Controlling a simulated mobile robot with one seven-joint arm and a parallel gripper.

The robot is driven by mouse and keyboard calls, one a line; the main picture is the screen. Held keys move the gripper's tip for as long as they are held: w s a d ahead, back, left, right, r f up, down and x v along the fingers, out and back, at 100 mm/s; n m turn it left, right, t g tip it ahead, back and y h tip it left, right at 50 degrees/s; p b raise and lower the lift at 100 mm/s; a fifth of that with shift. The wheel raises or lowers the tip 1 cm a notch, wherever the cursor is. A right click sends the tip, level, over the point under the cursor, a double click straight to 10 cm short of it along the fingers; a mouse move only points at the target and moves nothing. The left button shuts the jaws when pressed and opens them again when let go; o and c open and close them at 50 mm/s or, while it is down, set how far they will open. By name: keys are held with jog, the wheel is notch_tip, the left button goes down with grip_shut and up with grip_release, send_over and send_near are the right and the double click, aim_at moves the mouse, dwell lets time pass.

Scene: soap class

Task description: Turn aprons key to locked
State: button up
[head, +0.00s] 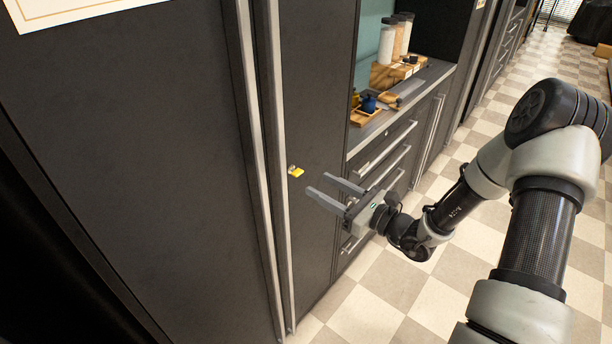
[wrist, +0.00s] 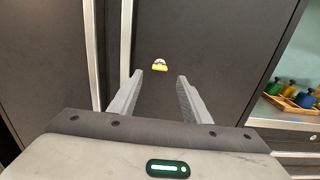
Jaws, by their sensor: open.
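The yellow key (head: 296,172) sits in a lock on the dark cabinet door, just right of the long vertical handles. In the wrist view the key (wrist: 159,67) shows its yellow head below a pale round lock face, beyond and between my fingertips. My gripper (head: 328,189) is open and empty, its two fingers pointing at the door to the right of the key and apart from it. The gripper (wrist: 160,77) also fills the lower wrist view. I see no writing that names this cabinet.
Long metal handles (head: 264,150) run down the tall dark doors. To the right, a counter (head: 440,72) holds jars and small bottles in wooden trays, with drawers below. The checkered floor (head: 390,285) is clear beneath my arm.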

aim_at(301, 174)
jog(key=x, duration=0.6)
jog(key=shift+w+a, duration=0.1)
jog(key=shift+a, duration=0.05)
jog(key=shift+c, duration=0.2)
grip_shut()
